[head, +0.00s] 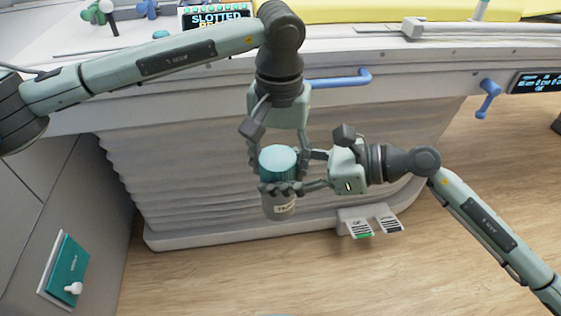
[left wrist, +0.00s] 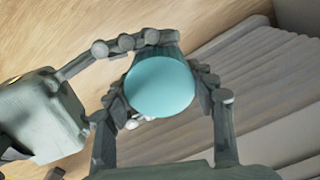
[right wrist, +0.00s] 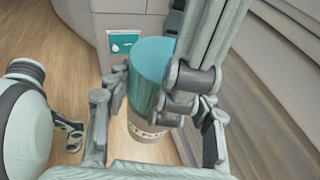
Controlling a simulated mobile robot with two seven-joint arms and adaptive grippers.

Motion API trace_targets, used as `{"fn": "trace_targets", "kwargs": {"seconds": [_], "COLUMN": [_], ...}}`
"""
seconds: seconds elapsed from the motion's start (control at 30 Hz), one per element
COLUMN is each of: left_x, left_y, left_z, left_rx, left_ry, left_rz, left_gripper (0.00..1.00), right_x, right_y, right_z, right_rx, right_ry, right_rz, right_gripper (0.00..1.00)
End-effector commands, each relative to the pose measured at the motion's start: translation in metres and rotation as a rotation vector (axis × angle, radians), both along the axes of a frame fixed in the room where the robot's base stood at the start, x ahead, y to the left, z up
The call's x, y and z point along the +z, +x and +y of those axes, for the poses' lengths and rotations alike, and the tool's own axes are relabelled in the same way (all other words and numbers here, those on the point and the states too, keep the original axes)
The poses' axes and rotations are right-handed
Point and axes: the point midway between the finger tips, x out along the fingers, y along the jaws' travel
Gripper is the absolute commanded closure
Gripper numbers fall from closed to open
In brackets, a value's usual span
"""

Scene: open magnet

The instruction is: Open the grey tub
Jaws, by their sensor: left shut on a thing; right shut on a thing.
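The grey tub (head: 279,206) has a teal lid (head: 278,160) on top and is held upright in mid-air in front of the bed's pleated side. My left gripper (head: 277,165) reaches down from above and is shut around the lid; the lid fills the middle of the left wrist view (left wrist: 160,85). My right gripper (head: 290,188) comes in from the right and is shut on the tub's body, just below the lid. In the right wrist view the lid (right wrist: 151,70) sits on the tub (right wrist: 147,126), and the left gripper's fingers partly cover both.
The bed (head: 430,60) with a yellow mattress (head: 370,10) and blue handles (head: 340,79) stands behind the grippers. Foot pedals (head: 372,222) stick out at its base. The wooden floor (head: 440,270) in front is clear.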

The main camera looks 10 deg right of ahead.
Motion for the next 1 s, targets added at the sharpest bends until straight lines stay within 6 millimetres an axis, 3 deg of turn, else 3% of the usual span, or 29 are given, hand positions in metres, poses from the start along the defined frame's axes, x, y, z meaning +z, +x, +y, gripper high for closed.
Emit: {"fn": "trace_targets", "kwargs": {"seconds": [0.17,0.43,0.7,0.73,0.87,1.0], "left_x": [0.0005,0.0008,0.0007,0.0006,0.0006,0.0006], "left_y": [-0.0049,-0.0055,-0.0060,-0.0061,-0.0059,-0.0041], "left_z": [-0.0073,-0.0081,-0.0083,-0.0083,-0.0080,-0.0063], "left_rx": [0.002,0.269,0.280,0.280,0.280,0.282], "left_ry": [-0.017,-0.018,-0.018,-0.018,-0.017,-0.015], "left_rz": [0.006,0.011,0.012,0.012,0.013,0.010], "left_gripper": [0.80,0.80,0.81,0.43,0.26,0.25], "right_x": [0.0059,0.0068,0.0073,0.0074,0.0069,0.0057], "right_y": [-0.0003,0.0004,0.0010,0.0011,0.0013,0.0009], "right_z": [0.0036,0.0039,0.0039,0.0039,0.0034,0.0029], "right_rx": [0.002,0.001,-0.001,-0.001,-0.002,-0.001], "right_ry": [0.015,0.017,0.017,0.017,0.016,0.014], "right_rz": [-0.008,-0.009,-0.010,-0.010,-0.010,-0.008], "right_gripper": [1.00,1.00,1.00,1.00,1.00,1.00]}}
